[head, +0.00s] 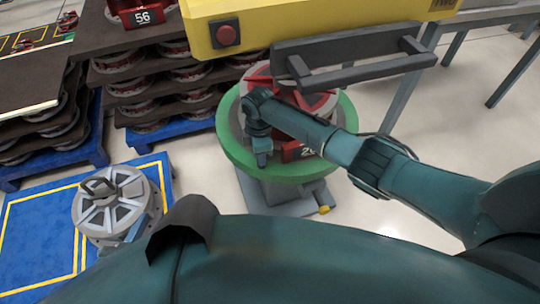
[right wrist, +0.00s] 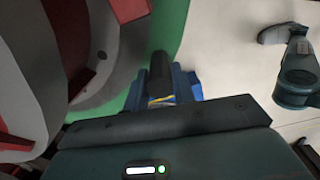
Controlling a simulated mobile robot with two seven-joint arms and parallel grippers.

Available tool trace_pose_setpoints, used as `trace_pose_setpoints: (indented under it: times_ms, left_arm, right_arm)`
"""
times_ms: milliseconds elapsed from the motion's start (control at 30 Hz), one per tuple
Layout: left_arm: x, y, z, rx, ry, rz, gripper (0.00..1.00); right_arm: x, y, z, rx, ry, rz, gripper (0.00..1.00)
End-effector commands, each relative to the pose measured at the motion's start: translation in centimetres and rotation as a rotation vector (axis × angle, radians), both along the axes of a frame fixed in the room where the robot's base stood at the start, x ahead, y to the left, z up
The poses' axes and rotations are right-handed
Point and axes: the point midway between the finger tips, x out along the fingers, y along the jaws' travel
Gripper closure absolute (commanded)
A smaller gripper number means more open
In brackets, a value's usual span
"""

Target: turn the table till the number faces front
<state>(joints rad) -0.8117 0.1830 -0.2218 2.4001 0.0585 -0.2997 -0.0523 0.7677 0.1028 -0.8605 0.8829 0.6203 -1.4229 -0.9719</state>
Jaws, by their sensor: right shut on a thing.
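The round turntable has a green rim (head: 325,170) and stands on a grey base. On it sits a red and grey wheel-like part (head: 262,75), also partly seen in the right wrist view (right wrist: 70,50). A red number plate (head: 291,152) on the part points toward me; its first digit looks like 2, and the rest is partly hidden by my arm.
A yellow machine (head: 320,22) with a red button and grey handle bar (head: 350,70) overhangs the turntable's back. Stacked pallets with red parts stand back left. A grey wheel (head: 112,205) lies on a blue pallet (head: 30,235) at left.

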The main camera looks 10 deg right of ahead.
Motion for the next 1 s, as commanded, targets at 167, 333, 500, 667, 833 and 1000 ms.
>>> trace_pose_setpoints:
  times_ms: [167, 333, 500, 667, 833, 1000]
  left_arm:
    - [0.1, -0.3, -0.9, 0.021, 0.004, -0.022, 0.64]
    - [0.0, -0.7, -1.3, 0.027, 0.009, -0.033, 0.64]
    - [0.1, -0.7, -1.3, 0.029, 0.006, -0.034, 0.64]
    - [0.2, -0.7, -1.2, 0.03, 0.004, -0.033, 0.64]
    - [0.2, -0.6, -1.2, 0.029, 0.003, -0.032, 0.64]
    - [0.3, -0.6, -1.2, 0.029, 0.002, -0.03, 0.64]
  right_arm:
    - [0.7, 1.1, 0.0, 0.004, -0.001, -0.046, 1.0]
    - [1.0, 1.5, 0.0, 0.003, -0.001, -0.07, 1.0]
    - [1.2, 1.6, 0.0, 0.003, -0.001, -0.083, 1.0]
    - [1.3, 1.7, 0.1, 0.004, -0.004, -0.085, 1.0]
    - [1.4, 1.7, 0.1, 0.006, -0.006, -0.085, 1.0]
    - [1.4, 1.7, 0.1, 0.006, -0.006, -0.084, 0.65]
